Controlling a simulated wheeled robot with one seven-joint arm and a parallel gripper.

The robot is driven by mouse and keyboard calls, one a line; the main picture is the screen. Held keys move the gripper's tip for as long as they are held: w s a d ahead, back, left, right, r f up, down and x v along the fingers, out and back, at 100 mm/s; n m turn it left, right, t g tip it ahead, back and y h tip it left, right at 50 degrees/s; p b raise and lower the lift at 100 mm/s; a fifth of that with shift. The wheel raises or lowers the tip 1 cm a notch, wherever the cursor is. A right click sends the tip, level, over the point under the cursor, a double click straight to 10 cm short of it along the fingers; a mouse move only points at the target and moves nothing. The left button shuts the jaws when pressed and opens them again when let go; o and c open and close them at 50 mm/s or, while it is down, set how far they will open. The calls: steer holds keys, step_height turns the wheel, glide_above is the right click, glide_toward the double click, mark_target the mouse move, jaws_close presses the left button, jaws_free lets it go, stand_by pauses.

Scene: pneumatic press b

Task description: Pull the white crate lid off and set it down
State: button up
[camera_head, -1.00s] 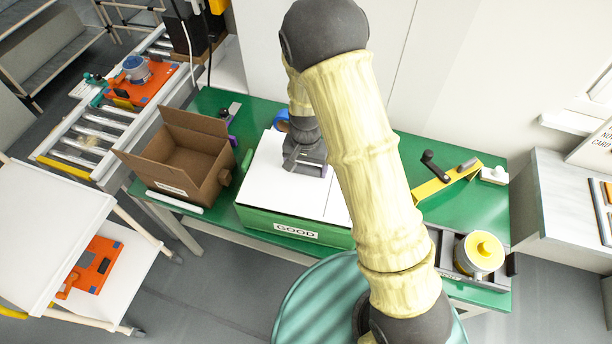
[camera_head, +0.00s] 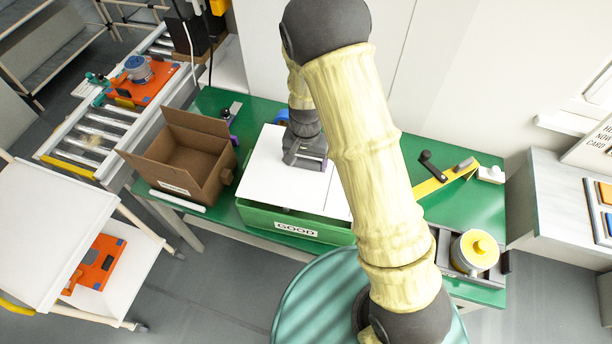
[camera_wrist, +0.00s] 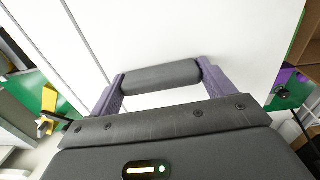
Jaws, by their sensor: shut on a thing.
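The white crate lid (camera_head: 275,178) is over the green crate (camera_head: 262,215) marked GOOD on the green table. A dark gap shows between the lid's front edge and the crate's rim, so the lid is slightly raised there. My gripper (camera_head: 304,164) is over the lid, shut on its handle. In the wrist view the dark grey, rounded handle (camera_wrist: 160,78) lies between the two purplish fingers, with the white lid (camera_wrist: 210,28) behind it. My arm hides the right part of the lid and crate in the head view.
An open cardboard box (camera_head: 190,160) stands close left of the crate. A yellow bracket with a black lever (camera_head: 432,168) and a yellow-topped cylinder (camera_head: 476,252) are at the right. Some green table (camera_head: 480,210) is bare there. A white cart (camera_head: 50,225) stands at far left.

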mark_target(306, 160)
steer(key=shift+r+p, duration=1.3)
steer(key=shift+r, duration=0.4)
